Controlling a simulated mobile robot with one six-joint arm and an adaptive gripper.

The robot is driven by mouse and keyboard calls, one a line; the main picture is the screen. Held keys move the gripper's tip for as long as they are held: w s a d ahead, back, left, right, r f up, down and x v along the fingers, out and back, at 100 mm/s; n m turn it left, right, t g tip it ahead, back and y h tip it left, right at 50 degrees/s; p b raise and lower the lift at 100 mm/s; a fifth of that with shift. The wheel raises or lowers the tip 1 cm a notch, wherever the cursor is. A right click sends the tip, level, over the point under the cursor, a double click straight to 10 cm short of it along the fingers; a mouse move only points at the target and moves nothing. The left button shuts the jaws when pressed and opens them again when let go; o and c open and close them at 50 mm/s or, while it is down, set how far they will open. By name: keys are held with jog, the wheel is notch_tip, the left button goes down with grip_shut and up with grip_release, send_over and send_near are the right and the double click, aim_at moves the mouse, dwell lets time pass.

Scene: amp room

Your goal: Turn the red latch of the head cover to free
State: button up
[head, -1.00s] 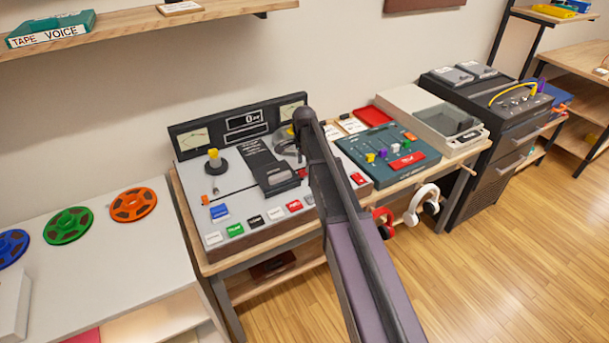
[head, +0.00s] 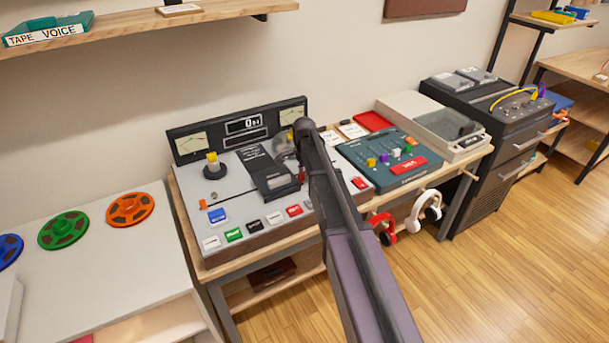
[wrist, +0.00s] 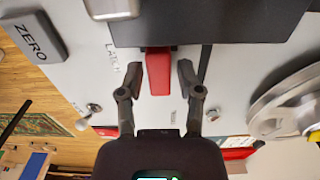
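The red latch (wrist: 158,72) is a short red bar on the pale deck of the tape machine, beside a printed LATCH label. In the wrist view it points straight down the picture from the edge of the dark head cover (wrist: 215,30). My gripper (wrist: 158,78) is open, with one dark finger on each side of the latch and a visible gap on both sides. In the head view the head cover (head: 277,180) is a black box lying on the machine deck. My arm hides most of the gripper and latch there.
A ZERO button (wrist: 38,37), a small metal toggle (wrist: 94,108) and a silver round part (wrist: 288,105) sit around the latch. The machine (head: 240,230) carries a row of coloured buttons. A green mixer panel (head: 375,175) stands to the right.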

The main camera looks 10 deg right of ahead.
grip_shut()
jog(key=shift+n, duration=0.4)
jog(key=n, duration=0.2)
jog(key=shift+s+d+n, duration=0.1)
jog(key=shift+s+n, duration=0.05)
jog(key=shift+n, duration=0.15)
jog(key=n, duration=0.4)
jog(key=shift+s+d, duration=0.15)
jog(key=shift+s, duration=0.05)
jog(key=n, duration=0.5)
jog(key=shift+d+n, duration=0.25)
jog(key=shift+n, duration=0.15)
jog(key=n, duration=0.4)
jog(key=shift+d+n, duration=0.25)
jog(key=shift+n, duration=0.15)
